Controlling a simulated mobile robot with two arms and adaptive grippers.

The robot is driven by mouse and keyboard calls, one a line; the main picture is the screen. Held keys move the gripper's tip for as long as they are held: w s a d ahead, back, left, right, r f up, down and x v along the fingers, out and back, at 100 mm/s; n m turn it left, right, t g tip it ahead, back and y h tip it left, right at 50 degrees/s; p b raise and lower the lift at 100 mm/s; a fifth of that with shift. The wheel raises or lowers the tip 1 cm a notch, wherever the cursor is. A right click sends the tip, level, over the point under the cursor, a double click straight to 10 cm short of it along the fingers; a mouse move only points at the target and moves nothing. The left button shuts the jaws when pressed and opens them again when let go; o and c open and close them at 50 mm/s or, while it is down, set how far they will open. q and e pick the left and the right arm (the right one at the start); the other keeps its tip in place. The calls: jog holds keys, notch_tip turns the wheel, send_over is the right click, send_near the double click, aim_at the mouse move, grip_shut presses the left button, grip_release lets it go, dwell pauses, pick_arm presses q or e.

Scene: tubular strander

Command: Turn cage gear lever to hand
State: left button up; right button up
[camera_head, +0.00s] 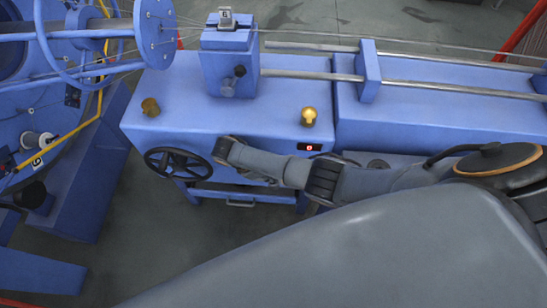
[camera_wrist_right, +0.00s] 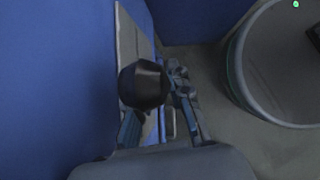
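A black round knob (camera_wrist_right: 143,85) shows in the right wrist view, in front of a grey plate on the blue machine's face. It looks like the end of a lever. My right gripper (camera_wrist_right: 160,112) is at this knob, its two fingers apart; the knob hides part of the left finger. I cannot tell whether they touch. In the head view my right arm reaches in from the right to the cabinet (camera_head: 275,135) front, and its own links hide most of the gripper. Another black-knobbed lever (camera_head: 239,71) is on the upper blue box. My left gripper is not in view.
A black handwheel (camera_head: 179,164) is left of my right wrist. The cage (camera_head: 90,45) is at upper left.

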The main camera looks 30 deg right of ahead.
jog(key=v, duration=1.2)
